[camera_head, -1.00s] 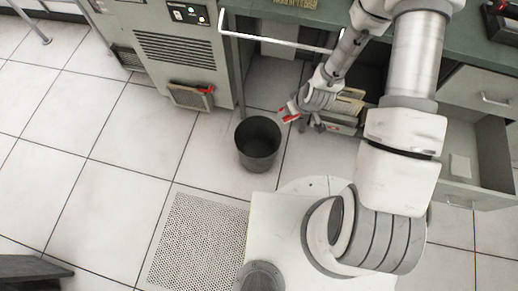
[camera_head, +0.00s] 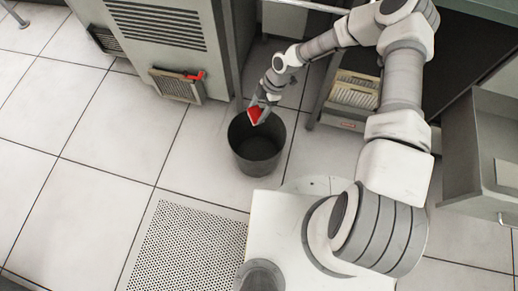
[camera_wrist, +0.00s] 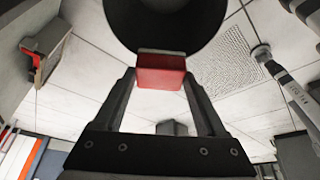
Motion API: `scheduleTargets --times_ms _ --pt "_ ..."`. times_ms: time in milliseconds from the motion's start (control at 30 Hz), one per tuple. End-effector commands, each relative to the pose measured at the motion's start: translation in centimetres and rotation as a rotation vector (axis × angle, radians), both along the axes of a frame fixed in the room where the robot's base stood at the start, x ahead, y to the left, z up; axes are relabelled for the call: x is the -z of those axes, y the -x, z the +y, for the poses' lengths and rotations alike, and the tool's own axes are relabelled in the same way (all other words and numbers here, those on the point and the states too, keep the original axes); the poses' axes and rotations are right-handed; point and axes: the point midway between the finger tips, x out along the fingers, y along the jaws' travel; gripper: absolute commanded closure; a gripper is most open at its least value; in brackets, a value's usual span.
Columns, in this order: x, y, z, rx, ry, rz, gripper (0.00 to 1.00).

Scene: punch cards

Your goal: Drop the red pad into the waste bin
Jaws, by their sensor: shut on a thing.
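The red pad (camera_head: 255,114) is held between the fingertips of my gripper (camera_head: 259,105). In the wrist view the red pad (camera_wrist: 161,72) spans the gap between the two fingers of my gripper (camera_wrist: 160,85), which are shut on it. The dark grey waste bin (camera_head: 257,160) stands upright on the floor. In the head view the pad appears over the back part of the bin's opening. In the wrist view the bin (camera_wrist: 170,30) is just beyond the pad, partly hidden by it. How high the pad is above the rim is hard to tell.
A grey cabinet (camera_head: 165,45) with a red-handled panel (camera_head: 178,84) stands left of the bin. A rack of cards (camera_head: 354,92) is to the right, near an open drawer (camera_head: 478,150). A perforated floor tile (camera_head: 185,250) lies in front. The tiled floor on the left is clear.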

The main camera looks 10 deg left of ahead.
Motion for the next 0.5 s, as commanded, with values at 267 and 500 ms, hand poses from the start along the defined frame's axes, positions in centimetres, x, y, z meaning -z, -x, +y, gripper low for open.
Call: scheduleTargets --times_ms 267,500 --pt "3.0 -0.7 -0.1 -0.116 0.000 0.001 0.78" --pt "4.5 -0.7 -0.1 -0.120 0.001 0.001 0.78"
